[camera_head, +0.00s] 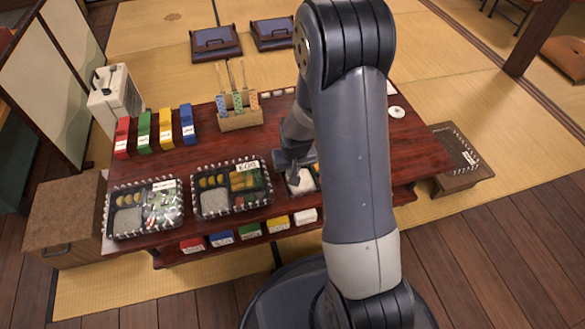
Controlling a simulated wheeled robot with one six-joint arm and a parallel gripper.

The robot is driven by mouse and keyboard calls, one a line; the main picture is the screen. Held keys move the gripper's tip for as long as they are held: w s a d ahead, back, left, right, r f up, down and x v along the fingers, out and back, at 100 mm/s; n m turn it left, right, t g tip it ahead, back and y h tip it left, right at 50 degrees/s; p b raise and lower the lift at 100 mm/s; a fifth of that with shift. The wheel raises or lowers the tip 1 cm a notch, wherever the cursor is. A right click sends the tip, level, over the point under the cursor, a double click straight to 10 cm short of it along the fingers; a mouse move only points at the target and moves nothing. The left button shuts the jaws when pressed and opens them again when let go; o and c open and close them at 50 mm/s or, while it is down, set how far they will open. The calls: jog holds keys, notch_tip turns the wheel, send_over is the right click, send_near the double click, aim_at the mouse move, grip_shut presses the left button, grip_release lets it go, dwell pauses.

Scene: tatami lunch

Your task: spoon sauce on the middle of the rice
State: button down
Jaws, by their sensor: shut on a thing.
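My gripper (292,163) points down over the near part of the dark red table (160,168). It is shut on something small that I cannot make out. Just below it, a third lunch box shows a patch of white rice (302,181); my arm hides most of this box. I cannot tell whether the gripper or what it holds touches the rice. The middle lunch box (196,213) and the left lunch box (113,237) hold greyish rice, yellow pieces and other food. I cannot make out any sauce.
A wooden holder (240,122) with patterned sticks stands behind the boxes. Several coloured cases (165,128) and a white dispenser (116,100) are at the left. Coloured packs (250,232) sit below the near edge. A small stand (459,180) is at the right.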

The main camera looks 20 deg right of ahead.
jog(key=shift+f+b, duration=0.35)
jog(key=shift+f, duration=0.15)
jog(key=shift+d, duration=0.1)
jog(key=shift+d+r, duration=0.1)
jog(key=shift+d, duration=0.9)
jog(key=shift+d, duration=1.05)
jog(key=shift+w+d, duration=0.1)
jog(key=shift+d, duration=1)
jog(key=shift+w+b, duration=0.3)
jog(key=shift+w, duration=0.1)
